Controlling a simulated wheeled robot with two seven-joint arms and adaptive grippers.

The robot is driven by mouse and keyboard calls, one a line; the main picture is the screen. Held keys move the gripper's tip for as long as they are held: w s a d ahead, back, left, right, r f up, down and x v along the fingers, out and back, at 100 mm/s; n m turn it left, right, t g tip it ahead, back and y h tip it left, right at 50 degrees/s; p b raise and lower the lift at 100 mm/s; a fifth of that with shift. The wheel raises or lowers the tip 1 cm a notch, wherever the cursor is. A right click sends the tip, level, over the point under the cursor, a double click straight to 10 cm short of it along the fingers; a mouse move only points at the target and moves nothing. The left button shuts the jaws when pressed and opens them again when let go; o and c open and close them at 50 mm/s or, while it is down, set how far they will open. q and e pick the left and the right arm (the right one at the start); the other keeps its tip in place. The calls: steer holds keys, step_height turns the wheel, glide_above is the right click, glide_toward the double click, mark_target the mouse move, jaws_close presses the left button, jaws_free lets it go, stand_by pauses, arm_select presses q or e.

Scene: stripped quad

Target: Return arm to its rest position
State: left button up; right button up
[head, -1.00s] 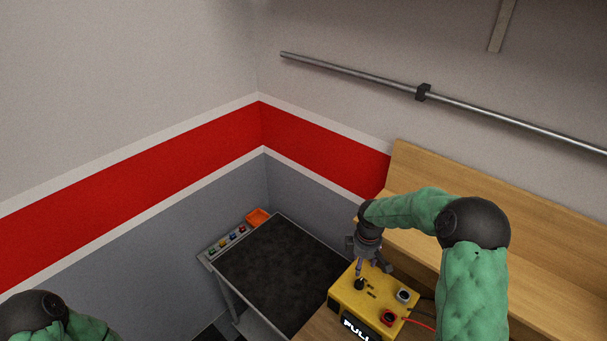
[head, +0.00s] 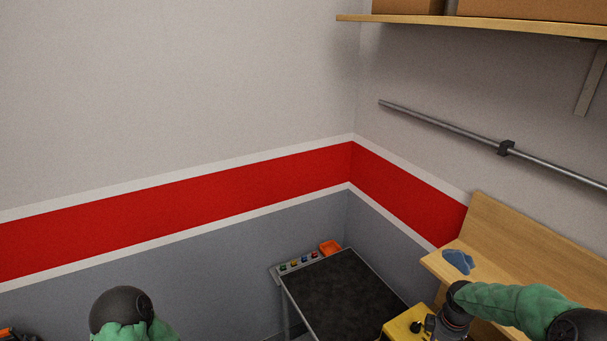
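My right arm (head: 515,304) comes in from the lower right, green-sleeved with dark joints. Its wrist points down beside the yellow box (head: 404,323) at the bottom edge. My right gripper (head: 433,328) is only partly in view there, at or over the box. Its fingers are not clear, so I cannot tell whether it touches the box. My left arm (head: 122,310) shows only as a dark joint and green sleeve at the lower left. My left gripper is out of view.
A wooden bench (head: 510,240) holds a blue item (head: 458,262). A metal rail (head: 450,128) and a shelf (head: 480,24) are on the right wall.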

steer(key=s+a+f+m+y, duration=0.2)
steer(key=s+a+f+m, duration=0.15)
steer(key=a+f, duration=0.55)
steer(key=s+a+f+m+y, duration=0.2)
steer(key=s+a+f, duration=0.35)
steer(key=a, duration=0.45)
steer(key=s+a+f+m, duration=0.55)
steer(key=s+a, duration=0.35)
steer(key=s, duration=0.2)
arm_select(q)
step_height(320, 180, down, 25)
steer(key=b, duration=2.5)
arm_select(e)
step_height(320, 180, down, 23)
steer(key=w+a, duration=0.1)
steer(key=shift+w+a+n, duration=0.15)
steer(key=shift+n, duration=0.15)
arm_select(q)
steer(key=shift+r, duration=0.1)
